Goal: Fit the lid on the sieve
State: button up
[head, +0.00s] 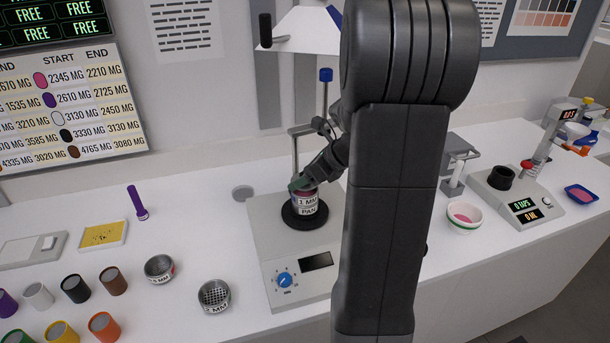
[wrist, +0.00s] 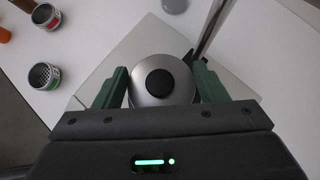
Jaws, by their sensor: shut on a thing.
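A silver lid with a black knob (wrist: 138,88) sits between the two green fingers of my gripper (wrist: 158,74) in the wrist view, and the gripper is shut on it. In the head view my gripper (head: 300,184) is right above the sieve stack, labelled 1 MM (head: 307,202) over PAN (head: 308,211). The stack stands upright on the round black plate of the shaker (head: 268,240). A little pink shows at the top of the stack. My fingers cover the lid there, so I cannot tell whether it touches the rim.
Two other sieves (head: 160,268) (head: 214,295) stand left of the shaker, near several coloured jars (head: 75,288). The shaker's upright post (head: 324,115) stands close behind my gripper. A white bowl with pink powder (head: 464,217) is to the right.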

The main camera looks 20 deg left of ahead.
jog(key=shift+f+b, duration=0.45)
jog(key=shift+f, duration=0.7)
dwell(0.4)
jog(key=o, duration=1.1)
jog(key=b+v, duration=0.1)
jog(key=v, duration=1.2)
jog(key=shift+d+r, duration=0.25)
jog(key=shift+d, duration=0.05)
